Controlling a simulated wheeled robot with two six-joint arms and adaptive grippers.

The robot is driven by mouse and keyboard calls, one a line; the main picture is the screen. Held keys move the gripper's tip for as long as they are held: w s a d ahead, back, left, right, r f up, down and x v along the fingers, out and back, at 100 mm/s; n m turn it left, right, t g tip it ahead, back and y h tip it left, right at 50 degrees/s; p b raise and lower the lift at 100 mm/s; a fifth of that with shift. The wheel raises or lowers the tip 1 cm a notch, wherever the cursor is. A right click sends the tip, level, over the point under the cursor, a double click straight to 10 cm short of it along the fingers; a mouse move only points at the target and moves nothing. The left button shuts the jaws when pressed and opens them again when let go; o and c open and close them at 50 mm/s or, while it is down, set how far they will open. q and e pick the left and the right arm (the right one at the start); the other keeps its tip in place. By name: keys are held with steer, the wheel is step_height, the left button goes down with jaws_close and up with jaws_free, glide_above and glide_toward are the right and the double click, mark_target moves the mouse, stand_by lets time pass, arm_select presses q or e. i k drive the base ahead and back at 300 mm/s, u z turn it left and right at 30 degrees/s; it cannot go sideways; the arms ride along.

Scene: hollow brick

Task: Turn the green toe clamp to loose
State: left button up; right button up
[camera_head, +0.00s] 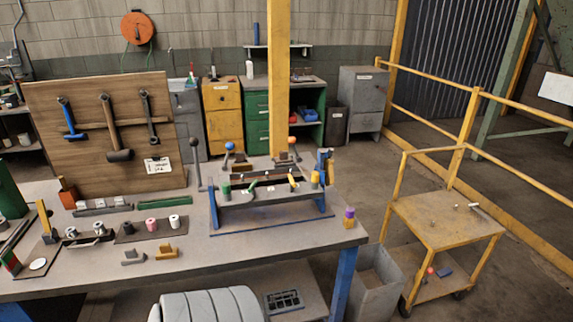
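A small green upright piece (226,187), which looks like the green toe clamp, stands at the left end of a blue and grey fixture (270,212) on the workbench. A pale mark or pointer shows near its foot, but it is too small to read as loose or tight. A yellow piece (292,181) and an orange-yellow piece (315,179) sit further right on the same fixture. Levers with a blue ball (230,146) and an orange ball (292,140) rise behind it. Neither of my grippers shows in the head view.
A tool board (105,130) with hanging tools stands behind left on the bench (215,250). Small spools and blocks lie left of the fixture. A purple-topped piece (349,217) stands at its right. A yellow post (279,80) rises behind. A yellow cart (450,220) stands right.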

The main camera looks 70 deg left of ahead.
mark_target(252, 189)
steer(key=u, duration=0.15)
steer(key=i, duration=1.05)
steer(key=u, duration=0.6)
steer(key=i, duration=1)
steer(key=u, duration=1.6)
steer(key=i, duration=0.8)
steer(key=u, duration=0.9)
